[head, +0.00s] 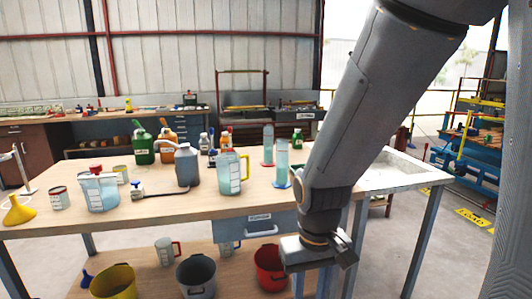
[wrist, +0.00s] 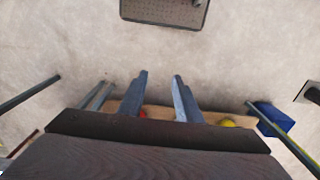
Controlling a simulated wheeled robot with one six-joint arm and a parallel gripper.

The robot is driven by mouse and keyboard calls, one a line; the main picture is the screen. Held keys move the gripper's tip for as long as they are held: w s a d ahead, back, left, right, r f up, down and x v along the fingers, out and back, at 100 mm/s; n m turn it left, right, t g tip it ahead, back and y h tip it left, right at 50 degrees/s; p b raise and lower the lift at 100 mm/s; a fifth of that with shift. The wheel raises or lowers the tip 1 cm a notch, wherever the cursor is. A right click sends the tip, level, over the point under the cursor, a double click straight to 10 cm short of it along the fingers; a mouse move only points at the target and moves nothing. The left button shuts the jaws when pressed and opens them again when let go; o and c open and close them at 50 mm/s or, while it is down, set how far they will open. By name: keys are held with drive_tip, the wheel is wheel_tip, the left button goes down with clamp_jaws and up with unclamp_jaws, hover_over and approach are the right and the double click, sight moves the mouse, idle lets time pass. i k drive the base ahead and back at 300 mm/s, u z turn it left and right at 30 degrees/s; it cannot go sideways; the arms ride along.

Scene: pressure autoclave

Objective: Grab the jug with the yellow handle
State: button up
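The jug with the yellow handle (head: 230,174) is a clear measuring jug with pale blue contents. It stands upright on the wooden table top, near the middle, with its yellow handle on the right side. My gripper (head: 343,247) hangs at the table's front edge, to the right of the jug, below it in the picture and apart from it. In the wrist view my gripper's two fingers (wrist: 160,76) are spread with nothing between them. That view looks down at floor and a strip of shelf; the jug is not visible there.
A drawer (head: 262,224) hangs below. The lower shelf holds yellow, grey and red buckets (head: 270,265).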

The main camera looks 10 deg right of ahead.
sight(228, 165)
drive_tip(key=k, duration=0.65)
drive_tip(key=z, duration=0.75)
drive_tip(key=i, duration=1.7)
drive_tip(key=u, duration=0.3)
